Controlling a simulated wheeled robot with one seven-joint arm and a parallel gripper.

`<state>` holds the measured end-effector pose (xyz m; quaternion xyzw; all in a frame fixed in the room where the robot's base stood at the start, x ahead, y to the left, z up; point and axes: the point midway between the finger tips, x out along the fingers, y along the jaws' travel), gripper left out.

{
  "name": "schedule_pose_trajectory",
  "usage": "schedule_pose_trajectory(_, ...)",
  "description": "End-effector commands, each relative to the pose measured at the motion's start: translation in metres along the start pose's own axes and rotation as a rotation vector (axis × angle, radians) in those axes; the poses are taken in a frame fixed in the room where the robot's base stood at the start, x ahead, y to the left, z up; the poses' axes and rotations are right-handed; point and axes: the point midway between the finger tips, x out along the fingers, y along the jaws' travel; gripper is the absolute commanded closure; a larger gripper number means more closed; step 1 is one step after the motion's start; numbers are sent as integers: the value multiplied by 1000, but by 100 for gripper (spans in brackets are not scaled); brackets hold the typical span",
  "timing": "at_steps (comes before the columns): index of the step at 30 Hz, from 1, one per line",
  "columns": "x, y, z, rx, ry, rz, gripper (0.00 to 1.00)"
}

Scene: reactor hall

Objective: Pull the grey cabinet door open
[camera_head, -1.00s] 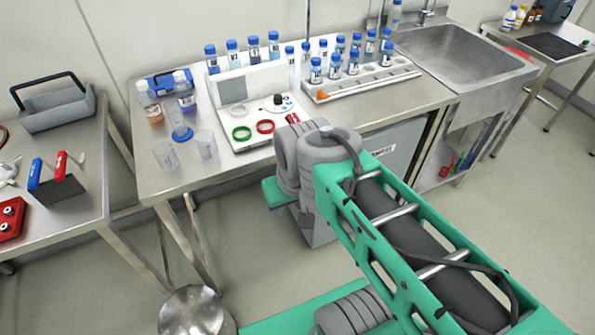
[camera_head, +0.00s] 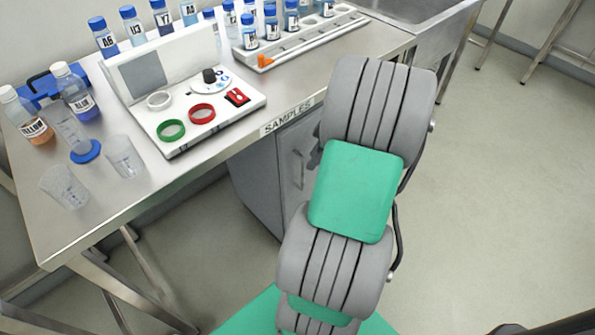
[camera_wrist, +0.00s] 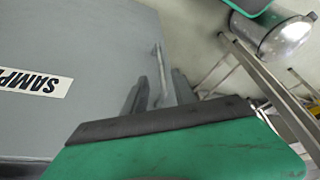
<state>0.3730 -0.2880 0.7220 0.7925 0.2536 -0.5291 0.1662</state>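The grey cabinet (camera_head: 258,190) stands under the bench, and its door (camera_head: 290,150) looks shut. In the wrist view the door (camera_wrist: 80,40) fills the left side, with a SAMPLES label partly cut off. A slim upright bar handle (camera_head: 298,170) is on the door; it also shows in the wrist view (camera_wrist: 158,70). My gripper (camera_wrist: 160,92) is at the handle with its two dark fingers apart, one on each side of the bar. I see gaps between fingers and bar; contact cannot be made out. In the head view my arm hides most of the gripper.
The steel bench (camera_head: 215,165) above carries a white panel device (camera_head: 170,110), beakers and several blue-capped bottles. A bench leg (camera_head: 150,270) stands left of the cabinet. The floor (camera_head: 480,200) to the right is clear.

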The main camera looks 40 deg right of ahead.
Motion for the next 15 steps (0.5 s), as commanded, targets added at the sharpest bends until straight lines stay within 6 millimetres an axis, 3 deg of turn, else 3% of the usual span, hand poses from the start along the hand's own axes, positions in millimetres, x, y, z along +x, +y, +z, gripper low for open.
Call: schedule_pose_trajectory(15,75,-1,-4,-4,-2,-3,67)
